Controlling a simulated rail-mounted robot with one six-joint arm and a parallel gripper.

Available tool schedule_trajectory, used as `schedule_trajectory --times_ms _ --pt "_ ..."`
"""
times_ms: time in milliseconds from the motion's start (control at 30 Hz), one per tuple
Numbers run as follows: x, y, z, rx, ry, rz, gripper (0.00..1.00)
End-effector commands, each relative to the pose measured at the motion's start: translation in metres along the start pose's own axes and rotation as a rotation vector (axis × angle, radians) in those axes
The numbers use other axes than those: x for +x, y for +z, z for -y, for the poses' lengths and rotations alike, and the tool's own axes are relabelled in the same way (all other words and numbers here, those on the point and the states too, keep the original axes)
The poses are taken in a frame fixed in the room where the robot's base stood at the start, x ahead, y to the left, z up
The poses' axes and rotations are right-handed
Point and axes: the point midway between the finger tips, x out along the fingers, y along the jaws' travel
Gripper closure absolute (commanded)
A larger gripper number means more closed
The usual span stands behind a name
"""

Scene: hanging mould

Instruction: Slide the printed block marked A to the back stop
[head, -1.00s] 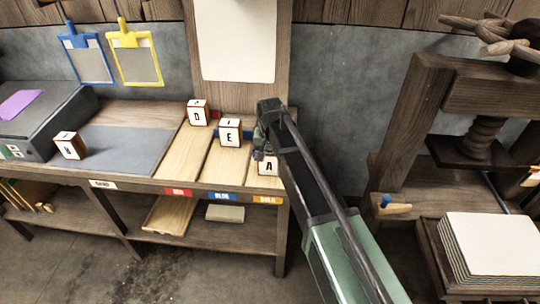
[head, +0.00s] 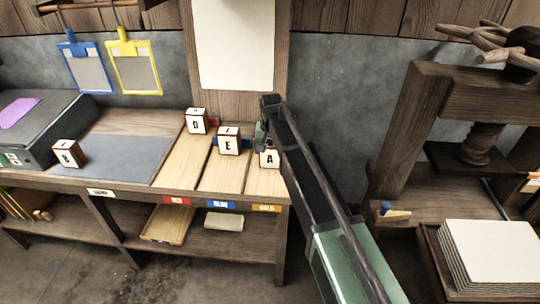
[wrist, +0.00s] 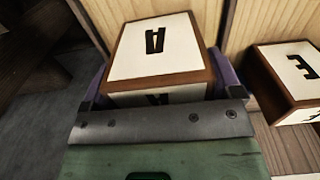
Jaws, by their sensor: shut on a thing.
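The printed block marked A (head: 269,159), white-faced with brown wooden edges, stands upright on the right-hand pale wooden lane (head: 266,183), behind its yellow label. My gripper (head: 263,138) comes over it from the right and is shut on it. In the wrist view block A (wrist: 157,48) sits between the purple-sided jaws (wrist: 158,88), its letters upside down. The back end of this lane and any stop there are hidden by my gripper and arm in the head view.
Block E (head: 228,141) stands close on the left in the blue-labelled lane, against a blue piece; it also shows in the wrist view (wrist: 288,85). Block D (head: 196,121) stands in the red-labelled lane. Block B (head: 67,154) is on the grey mat (head: 118,160).

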Motion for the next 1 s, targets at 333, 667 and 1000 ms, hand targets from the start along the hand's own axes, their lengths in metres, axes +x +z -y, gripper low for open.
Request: schedule_trajectory --times_ms 333,667,1000 --pt "0.000 -0.044 0.001 0.001 0.000 0.000 0.42" --pt "0.000 -0.058 0.000 0.000 0.000 0.000 0.42" --pt "0.000 -0.057 0.000 0.000 0.000 0.000 0.00"
